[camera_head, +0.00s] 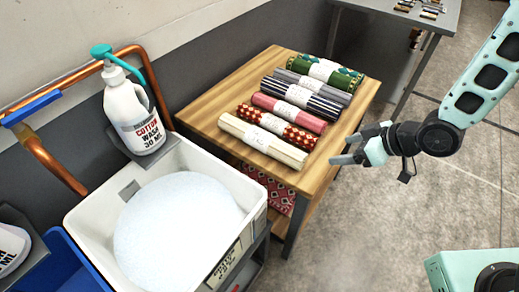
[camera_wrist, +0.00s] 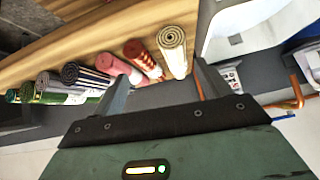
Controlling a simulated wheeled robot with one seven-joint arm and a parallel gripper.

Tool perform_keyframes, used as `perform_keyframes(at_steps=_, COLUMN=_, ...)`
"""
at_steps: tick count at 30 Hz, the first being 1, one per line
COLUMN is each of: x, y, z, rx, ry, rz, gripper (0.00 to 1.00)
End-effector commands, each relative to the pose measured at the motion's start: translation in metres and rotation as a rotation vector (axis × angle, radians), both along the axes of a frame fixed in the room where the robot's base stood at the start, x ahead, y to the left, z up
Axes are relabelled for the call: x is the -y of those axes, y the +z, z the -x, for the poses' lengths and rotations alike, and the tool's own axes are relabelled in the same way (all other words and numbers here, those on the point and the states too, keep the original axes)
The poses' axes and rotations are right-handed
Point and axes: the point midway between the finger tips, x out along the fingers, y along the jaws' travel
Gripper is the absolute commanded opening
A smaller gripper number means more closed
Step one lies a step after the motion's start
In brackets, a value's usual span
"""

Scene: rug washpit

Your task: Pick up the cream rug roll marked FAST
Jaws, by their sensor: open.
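The cream rug roll (camera_head: 263,141) lies on the wooden table (camera_head: 203,112), nearest the white basin in a row of several rolls. Its paper band carries writing too small to read. In the wrist view the cream roll (camera_wrist: 172,48) shows end-on, just beyond the right finger. My gripper (camera_head: 347,148) is open and empty, to the right of the table edge and apart from the rolls.
Beside the cream roll lie red (camera_head: 281,128), pink (camera_head: 290,112), striped (camera_head: 302,99), grey and green (camera_head: 331,72) rolls. A white basin (camera_head: 85,221) with foam and a COTTON bottle (camera_head: 134,115) stand at left. The floor (camera_head: 385,225) right of the table is clear.

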Motion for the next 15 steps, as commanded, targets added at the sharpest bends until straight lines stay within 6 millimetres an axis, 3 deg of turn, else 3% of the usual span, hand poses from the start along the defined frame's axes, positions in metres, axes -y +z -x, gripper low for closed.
perform_keyframes(at_steps=1, x=0.005, y=-0.025, z=0.003, rx=0.008, ry=-0.001, rz=-0.075, gripper=0.76)
perform_keyframes(at_steps=3, x=0.007, y=-0.037, z=0.008, rx=0.036, ry=0.005, rz=-0.179, gripper=0.76)
perform_keyframes(at_steps=11, x=0.011, y=-0.047, z=0.021, rx=0.097, ry=0.0, rz=-0.41, gripper=0.76)
perform_keyframes(at_steps=15, x=-0.002, y=-0.05, z=0.016, rx=0.103, ry=0.005, rz=-0.43, gripper=0.76)
